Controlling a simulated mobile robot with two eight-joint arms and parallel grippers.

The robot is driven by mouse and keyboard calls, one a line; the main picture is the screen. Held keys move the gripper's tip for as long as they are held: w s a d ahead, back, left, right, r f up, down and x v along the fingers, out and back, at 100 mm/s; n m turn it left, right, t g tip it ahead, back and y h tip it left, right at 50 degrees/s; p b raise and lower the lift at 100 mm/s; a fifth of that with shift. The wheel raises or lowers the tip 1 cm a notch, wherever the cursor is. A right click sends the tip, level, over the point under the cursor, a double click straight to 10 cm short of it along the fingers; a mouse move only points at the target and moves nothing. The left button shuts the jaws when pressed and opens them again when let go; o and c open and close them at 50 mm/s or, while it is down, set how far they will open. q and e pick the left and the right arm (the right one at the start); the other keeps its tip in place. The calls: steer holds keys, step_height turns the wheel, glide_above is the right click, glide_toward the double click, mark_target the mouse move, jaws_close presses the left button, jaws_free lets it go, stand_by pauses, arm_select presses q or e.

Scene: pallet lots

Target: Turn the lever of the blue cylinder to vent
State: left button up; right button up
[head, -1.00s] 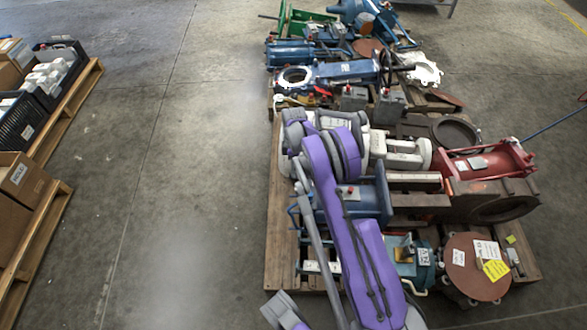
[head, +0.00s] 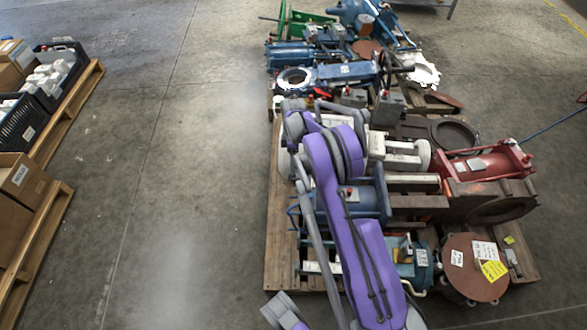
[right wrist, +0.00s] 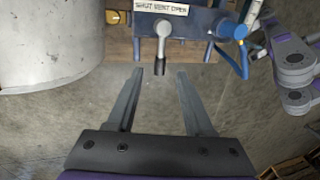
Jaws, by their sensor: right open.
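In the right wrist view a blue body, apparently the blue cylinder (right wrist: 198,22), carries a pale label (right wrist: 161,8) reading SHUT, VENT, OPEN. A grey lever (right wrist: 161,30) with a black end hangs below the label, roughly under its middle word. My right gripper (right wrist: 161,72) is open and empty. My left gripper is not clearly seen.
A large pale cylinder (right wrist: 50,45) stands close left of the fingers. A blue hose (right wrist: 232,58) and yellow fitting are at right. The near pallet (head: 278,255) is crowded with red, rusty and blue parts. Concrete floor on the left is clear up to pallets with boxes (head: 22,175).

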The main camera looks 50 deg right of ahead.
steer(key=p+v, duration=0.1)
steer(key=v, duration=0.6)
stand_by(0.3)
